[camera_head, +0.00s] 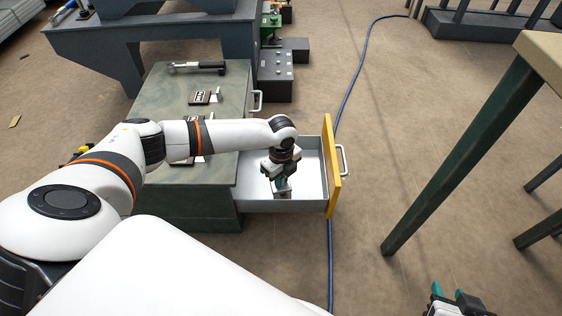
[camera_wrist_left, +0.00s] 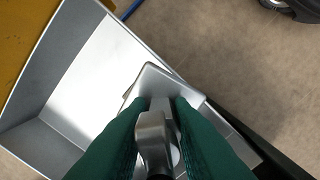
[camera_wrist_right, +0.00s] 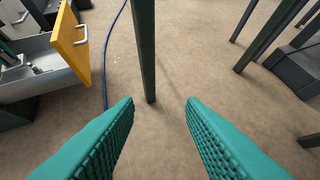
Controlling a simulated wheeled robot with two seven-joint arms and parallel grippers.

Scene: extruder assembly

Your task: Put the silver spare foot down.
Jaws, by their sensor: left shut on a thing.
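The silver foot (camera_wrist_left: 152,130) is held between the green fingers of my left gripper (camera_wrist_left: 160,110); its flat square plate (camera_wrist_left: 165,82) faces away from the gripper. In the head view my left gripper (camera_head: 281,184) points down inside the open drawer (camera_head: 308,160), with the foot's plate (camera_head: 283,194) low in the drawer near its front-side wall. I cannot tell whether the plate touches the drawer floor. My right gripper (camera_wrist_right: 160,115) is open and empty, out over the floor; its fingertips show at the bottom of the head view (camera_head: 450,296).
The drawer has a yellow front (camera_head: 331,165) and belongs to a green cabinet (camera_head: 215,105). A torque wrench (camera_head: 197,67) and small parts (camera_head: 205,97) lie on the cabinet top. A table leg (camera_head: 462,155) stands to the right. A blue hose (camera_head: 357,85) runs along the floor.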

